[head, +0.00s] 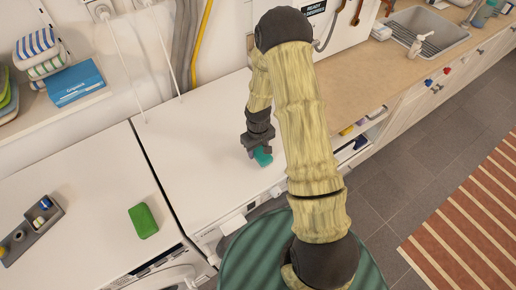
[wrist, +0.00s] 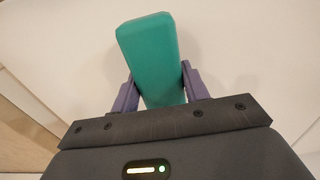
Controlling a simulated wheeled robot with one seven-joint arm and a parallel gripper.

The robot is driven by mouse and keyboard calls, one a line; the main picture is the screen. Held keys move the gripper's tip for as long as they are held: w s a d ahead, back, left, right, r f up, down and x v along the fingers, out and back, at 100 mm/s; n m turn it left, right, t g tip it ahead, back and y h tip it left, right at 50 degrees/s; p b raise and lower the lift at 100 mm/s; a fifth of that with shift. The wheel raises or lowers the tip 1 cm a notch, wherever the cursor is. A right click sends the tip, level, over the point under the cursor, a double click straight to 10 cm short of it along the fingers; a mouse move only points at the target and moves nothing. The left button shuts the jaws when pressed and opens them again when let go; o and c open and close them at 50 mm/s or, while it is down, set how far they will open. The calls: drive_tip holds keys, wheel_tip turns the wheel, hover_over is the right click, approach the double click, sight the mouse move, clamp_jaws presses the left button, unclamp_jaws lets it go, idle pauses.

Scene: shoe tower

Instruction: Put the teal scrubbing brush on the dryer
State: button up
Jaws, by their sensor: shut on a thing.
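My gripper (head: 259,147) is shut on the teal scrubbing brush (head: 263,157). In the wrist view the brush (wrist: 150,55) is a teal block between the two purple-grey fingers of my gripper (wrist: 158,88), its far end sticking out past them. The brush is over the white top of the right-hand machine (head: 200,130), toward its right side. I cannot tell whether it touches that top. The left-hand white machine (head: 85,190) stands beside it across a narrow dark gap. I cannot tell from the pictures which machine is the dryer.
A green block (head: 143,221) and a grey tray (head: 32,230) with small items lie on the left-hand machine. A shelf holds a blue box (head: 76,82) and folded striped cloths (head: 40,52). A wooden counter (head: 350,80) adjoins on the right. The right-hand machine's top is otherwise clear.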

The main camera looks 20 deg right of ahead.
drive_tip(key=shift+f, duration=0.2)
drive_tip(key=o, duration=1)
drive_tip(key=shift+r, duration=0.1)
drive_tip(key=shift+o, duration=0.2)
wheel_tip(320, 180, up, 12)
drive_tip(key=b, duration=0.2)
drive_tip(key=shift+r, duration=0.15)
